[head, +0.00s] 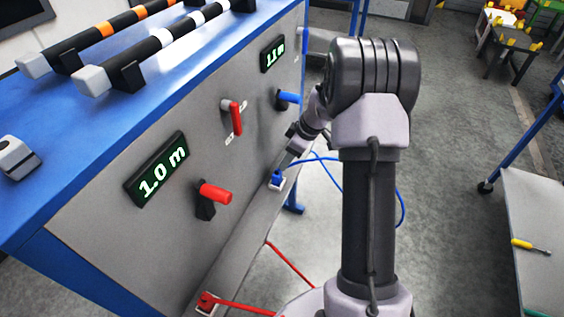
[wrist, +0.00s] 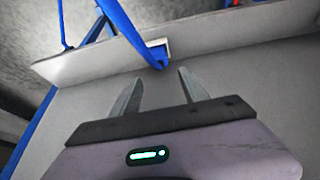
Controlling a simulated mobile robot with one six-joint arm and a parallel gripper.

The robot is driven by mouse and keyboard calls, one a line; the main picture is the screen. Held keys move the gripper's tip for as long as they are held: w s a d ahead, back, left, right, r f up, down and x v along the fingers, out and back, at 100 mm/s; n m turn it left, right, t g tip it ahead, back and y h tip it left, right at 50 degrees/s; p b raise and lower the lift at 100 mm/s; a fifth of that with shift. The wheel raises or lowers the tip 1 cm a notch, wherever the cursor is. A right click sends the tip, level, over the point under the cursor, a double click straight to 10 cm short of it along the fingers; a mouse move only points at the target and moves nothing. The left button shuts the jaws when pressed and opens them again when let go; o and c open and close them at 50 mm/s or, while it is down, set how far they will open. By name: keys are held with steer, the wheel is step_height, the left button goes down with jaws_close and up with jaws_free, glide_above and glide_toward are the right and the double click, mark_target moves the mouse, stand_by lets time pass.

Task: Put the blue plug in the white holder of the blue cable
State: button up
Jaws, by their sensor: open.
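The blue plug (head: 277,177) stands in or on the white holder (head: 283,186) on the narrow ledge at the foot of the grey panel; how deep it sits I cannot tell. Its blue cable (head: 325,159) runs off right, behind my arm. In the wrist view, the blue plug (wrist: 159,62) is just beyond my fingertips, with the white holder (wrist: 157,43) beside it; the blue cable (wrist: 122,22) rises to the upper left. My gripper (wrist: 160,76) is open and empty, apart from the plug. My arm partly hides it in the head view.
The grey panel has a red handle (head: 214,194), a blue handle (head: 289,97), a red lever (head: 235,117) and displays reading 1.0 m (head: 157,169) and about 1.1 m (head: 272,53). A red plug (head: 207,301) with red cable sits lower on the ledge.

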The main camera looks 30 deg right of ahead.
steer(key=s+a+r+m+t, duration=0.1)
steer(key=s+a+r+m, duration=0.2)
steer(key=s+a+r, duration=0.45)
steer(key=s+a+r+m, duration=0.3)
steer(key=s+a+r, duration=0.2)
steer(key=a+r, duration=0.6)
steer(key=s+a+r+m, duration=0.2)
steer(key=s+m, duration=0.1)
steer(key=s, duration=0.4)
steer(key=s+a+r+m+t, duration=0.1)
steer(key=s+a+r+m, duration=0.1)
steer(key=s, duration=0.6)
steer(key=shift+s+a+m+h, duration=0.15)
steer(key=shift+s+m+h, duration=0.05)
steer(key=shift+m+h, duration=0.25)
steer(key=shift+c, duration=0.4)
